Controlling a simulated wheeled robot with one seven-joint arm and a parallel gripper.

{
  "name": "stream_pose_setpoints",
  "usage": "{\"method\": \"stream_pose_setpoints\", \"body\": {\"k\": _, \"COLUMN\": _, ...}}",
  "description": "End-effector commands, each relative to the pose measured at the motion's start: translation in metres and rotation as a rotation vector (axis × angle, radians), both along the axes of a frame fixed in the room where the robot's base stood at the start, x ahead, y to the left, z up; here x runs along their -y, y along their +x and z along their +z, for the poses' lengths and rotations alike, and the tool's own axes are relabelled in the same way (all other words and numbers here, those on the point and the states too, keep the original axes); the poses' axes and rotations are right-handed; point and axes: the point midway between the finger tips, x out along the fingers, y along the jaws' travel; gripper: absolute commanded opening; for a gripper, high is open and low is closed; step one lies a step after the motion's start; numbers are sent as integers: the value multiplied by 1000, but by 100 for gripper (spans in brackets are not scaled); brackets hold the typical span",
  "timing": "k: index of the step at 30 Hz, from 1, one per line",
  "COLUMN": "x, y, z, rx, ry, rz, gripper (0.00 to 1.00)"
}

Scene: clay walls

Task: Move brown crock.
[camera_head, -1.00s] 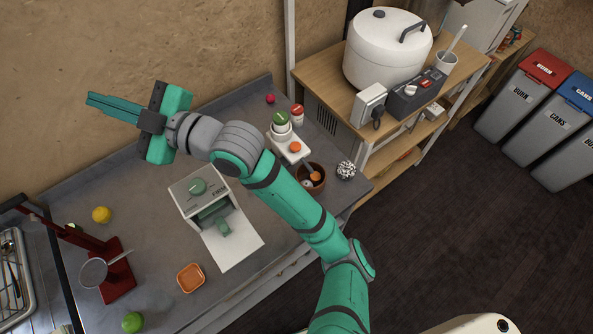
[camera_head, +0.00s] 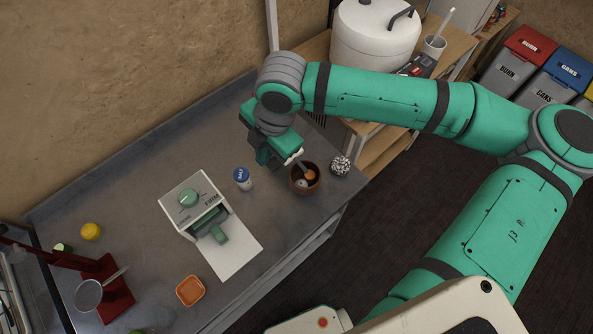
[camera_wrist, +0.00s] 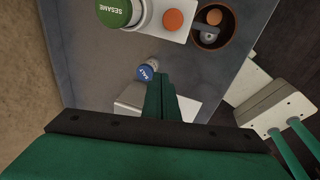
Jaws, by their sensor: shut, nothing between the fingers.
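The brown crock (camera_head: 304,190) stands on the grey table near its right edge, with a spoon-like handle and an orange item inside. It also shows at the top right of the wrist view (camera_wrist: 196,40), open end up, with a grey item in it. My gripper (camera_head: 264,158) is over the table just left of the crock, apart from it; its fingertips are mostly hidden in the head view. In the wrist view my gripper (camera_wrist: 161,80) has its green fingers together and empty, with the crock beyond and to the right.
A blue-capped shaker (camera_head: 243,180) stands left of the crock. A textured ball (camera_head: 340,165) sits right of the crock. A grey-white machine (camera_head: 190,197) and orange dish (camera_head: 190,290) stand farther left.

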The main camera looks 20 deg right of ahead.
Motion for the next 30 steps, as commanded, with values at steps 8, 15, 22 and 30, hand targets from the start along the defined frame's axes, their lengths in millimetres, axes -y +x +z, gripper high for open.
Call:
{"method": "stream_pose_setpoints", "body": {"k": 8, "x": 74, "y": -41, "z": -4, "rx": -141, "ry": -171, "rz": -42, "gripper": 0}}
{"method": "stream_pose_setpoints", "body": {"k": 15, "x": 80, "y": -45, "z": -21, "rx": -158, "ry": -183, "rz": -48, "gripper": 0}}
{"method": "stream_pose_setpoints", "body": {"k": 22, "x": 80, "y": -45, "z": -60, "rx": -156, "ry": -181, "rz": -48, "gripper": 0}}
{"method": "stream_pose_setpoints", "body": {"k": 30, "x": 79, "y": -44, "z": -95, "rx": -154, "ry": -181, "rz": -47, "gripper": 0}}
